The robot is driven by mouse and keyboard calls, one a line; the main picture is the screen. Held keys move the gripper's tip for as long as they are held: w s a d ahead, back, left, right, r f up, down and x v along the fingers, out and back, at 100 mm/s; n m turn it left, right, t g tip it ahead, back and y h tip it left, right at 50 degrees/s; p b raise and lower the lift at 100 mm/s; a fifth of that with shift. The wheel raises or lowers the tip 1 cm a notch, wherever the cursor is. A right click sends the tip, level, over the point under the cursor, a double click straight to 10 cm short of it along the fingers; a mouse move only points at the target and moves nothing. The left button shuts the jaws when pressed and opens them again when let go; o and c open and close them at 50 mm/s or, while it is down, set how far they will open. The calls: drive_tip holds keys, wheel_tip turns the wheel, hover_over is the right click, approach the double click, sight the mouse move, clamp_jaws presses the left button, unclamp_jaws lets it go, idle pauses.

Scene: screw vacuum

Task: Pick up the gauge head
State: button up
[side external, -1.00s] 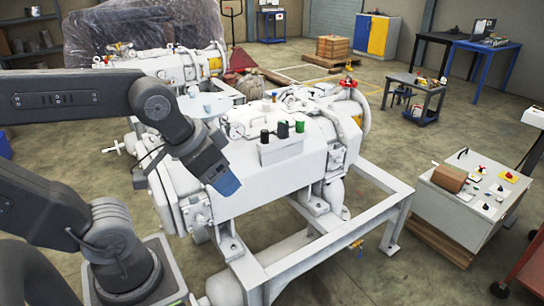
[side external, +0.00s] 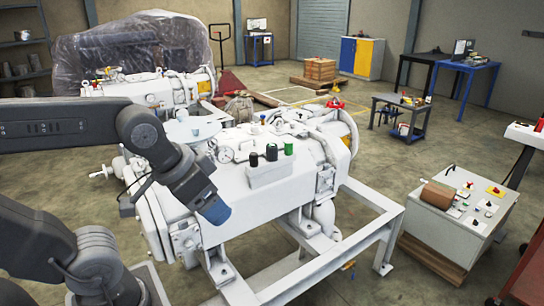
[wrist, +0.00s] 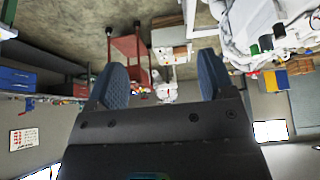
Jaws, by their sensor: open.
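Three small upright cylinders, two dark (side external: 271,152) and one green (side external: 289,149), stand on a white box (side external: 270,174) at the side of the white pump (side external: 240,205). A round dial (side external: 226,155) is on the pump left of them. I cannot tell which of these is the gauge head. My gripper (side external: 215,211) is in front of the pump's left part, left of and lower in the picture than the cylinders. In the wrist view my gripper (wrist: 160,78) is open, its blue fingers apart with nothing held. The green cylinder (wrist: 279,30) shows there at upper right, outside the fingers.
The pump sits on a white metal frame (side external: 385,240). A control box (side external: 455,210) stands at the right. A second white machine (side external: 145,92) is behind. A trolley (side external: 400,108) and a yellow-blue cabinet (side external: 361,57) are further back. Open floor lies between.

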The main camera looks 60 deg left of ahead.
drive_tip(key=w+a+r+n+y, duration=0.1)
drive_tip(key=w+a+r, duration=0.2)
drive_tip(key=w, duration=0.4)
drive_tip(key=w+a+r+n, duration=0.2)
drive_tip(key=w+a+r, duration=0.1)
drive_tip(key=w, duration=0.3)
drive_tip(key=n+g+y, duration=0.2)
drive_tip(key=n, duration=0.4)
hover_over(271, 146)
drive_tip(key=s+d, duration=0.3)
wheel_tip(271, 146, down, 12)
drive_tip(key=x, duration=0.8)
drive_tip(key=shift+s+d, duration=0.1)
drive_tip(key=shift+a+x, duration=0.1)
drive_tip(key=shift+x, duration=1.3)
drive_tip(key=shift+a+x, duration=0.15)
drive_tip(key=shift+x, duration=1.2)
